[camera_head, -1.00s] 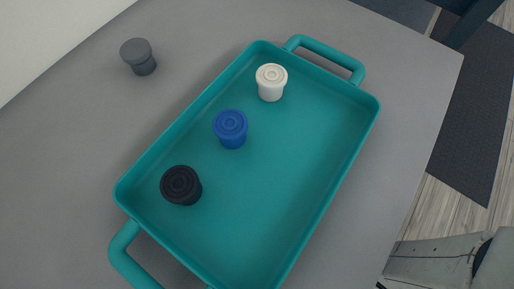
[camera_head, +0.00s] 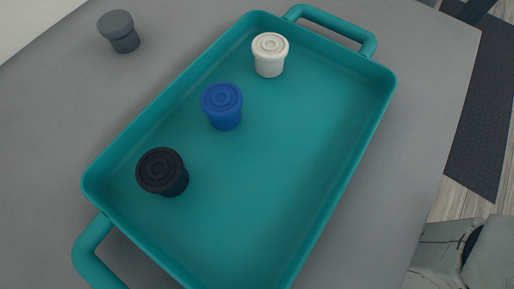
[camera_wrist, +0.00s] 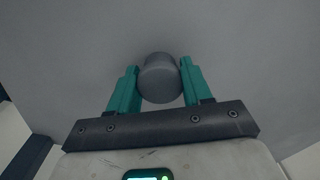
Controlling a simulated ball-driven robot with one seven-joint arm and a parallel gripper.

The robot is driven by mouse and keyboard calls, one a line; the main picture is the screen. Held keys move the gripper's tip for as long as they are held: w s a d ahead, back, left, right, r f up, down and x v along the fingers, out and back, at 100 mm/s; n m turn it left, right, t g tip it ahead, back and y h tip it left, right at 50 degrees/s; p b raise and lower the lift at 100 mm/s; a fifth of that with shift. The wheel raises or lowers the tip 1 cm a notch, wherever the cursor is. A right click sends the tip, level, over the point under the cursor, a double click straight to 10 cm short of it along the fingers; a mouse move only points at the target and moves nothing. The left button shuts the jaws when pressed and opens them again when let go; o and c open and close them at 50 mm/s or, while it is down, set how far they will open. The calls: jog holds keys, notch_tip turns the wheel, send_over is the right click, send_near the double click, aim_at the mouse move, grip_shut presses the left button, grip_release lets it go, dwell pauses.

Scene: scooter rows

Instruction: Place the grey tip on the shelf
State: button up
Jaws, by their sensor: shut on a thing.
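In the wrist view my gripper (camera_wrist: 159,72) has its two teal fingers shut on a round grey tip (camera_wrist: 160,84). The gripper is outside the head view. In the head view another grey tip (camera_head: 120,32) stands on the grey surface (camera_head: 45,130), left of the teal tray. I cannot tell whether this surface is the shelf.
The teal tray (camera_head: 300,240) has a raised rim and a handle at each end. A white tip (camera_head: 269,55), a blue tip (camera_head: 222,106) and a black tip (camera_head: 162,172) stand in it along its left side. Its right part is empty.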

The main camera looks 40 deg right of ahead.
jog(key=shift+f, duration=0.15)
jog(key=o, duration=1)
notch_tip(320, 180, up, 12)
jog(key=p, duration=0.6)
jog(key=s+d+r+m, duration=0.2)
jog(key=s+r+m, duration=0.1)
jog(key=s, duration=0.2)
jog(key=s+d+r+m, duration=0.3)
jog(key=s, duration=0.3)
jog(key=s+d+r+m+t, duration=0.1)
jog(key=s+d+r+m, duration=0.1)
jog(key=s, duration=0.3)
jog(key=shift+s+d+r+m, duration=0.3)
jog(key=shift+d+r+m, duration=0.1)
jog(key=shift+r+m, duration=0.3)
